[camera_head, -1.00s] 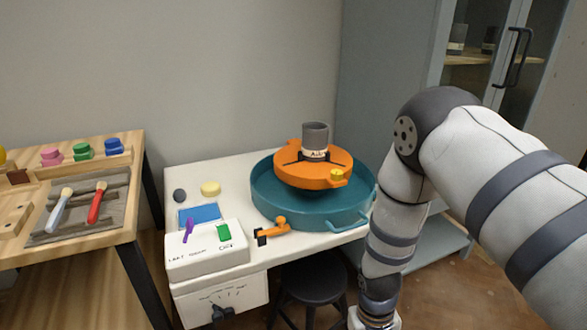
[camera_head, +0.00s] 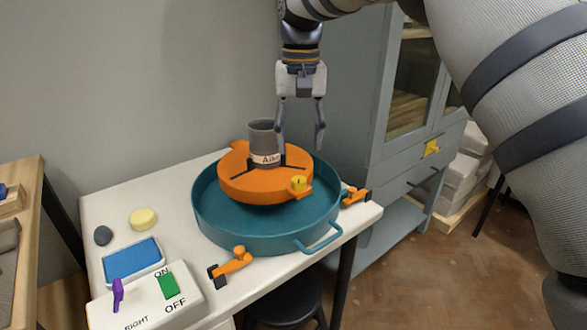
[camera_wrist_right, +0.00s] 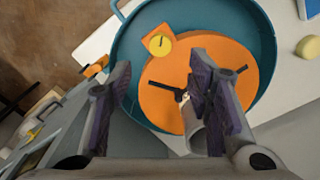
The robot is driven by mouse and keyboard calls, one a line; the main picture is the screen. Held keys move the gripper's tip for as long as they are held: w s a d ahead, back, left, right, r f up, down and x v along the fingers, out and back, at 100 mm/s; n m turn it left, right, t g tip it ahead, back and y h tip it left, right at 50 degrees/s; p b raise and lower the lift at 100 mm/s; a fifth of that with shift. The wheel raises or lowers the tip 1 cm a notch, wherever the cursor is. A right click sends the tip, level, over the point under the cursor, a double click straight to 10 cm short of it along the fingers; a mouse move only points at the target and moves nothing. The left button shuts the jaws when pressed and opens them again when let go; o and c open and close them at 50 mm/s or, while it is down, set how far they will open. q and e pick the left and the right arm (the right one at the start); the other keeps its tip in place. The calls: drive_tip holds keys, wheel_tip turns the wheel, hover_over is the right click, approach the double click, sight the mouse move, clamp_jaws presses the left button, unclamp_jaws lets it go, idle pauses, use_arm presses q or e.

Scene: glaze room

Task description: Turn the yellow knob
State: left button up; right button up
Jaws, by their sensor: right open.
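The yellow knob (camera_head: 299,183) sits on a tab at the near right edge of the orange wheel head (camera_head: 240,185). In the right wrist view the knob (camera_wrist_right: 159,43) shows from above with a dark mark on its face. A grey cup (camera_head: 262,140) with a name label stands on the wheel head between dark clamp arms. My right gripper (camera_head: 300,142) points down, open and empty, above the wheel head and just right of the cup. In the wrist view one finger overlaps the cup (camera_wrist_right: 192,115); I cannot tell whether they touch. My left gripper is out of view.
A teal basin (camera_head: 215,222) surrounds the wheel head. Orange levers (camera_head: 235,260) (camera_head: 355,195) sit beside it. A white switch box (camera_head: 140,305), blue sponge tray (camera_head: 130,258) and yellow sponge (camera_head: 143,218) are on the left. A grey cabinet (camera_head: 365,130) stands behind at right.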

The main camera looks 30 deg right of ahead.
sight(299, 180)
wheel_tip(299, 180, down, 9)
drive_tip(key=shift+r, duration=0.15)
clamp_jaws()
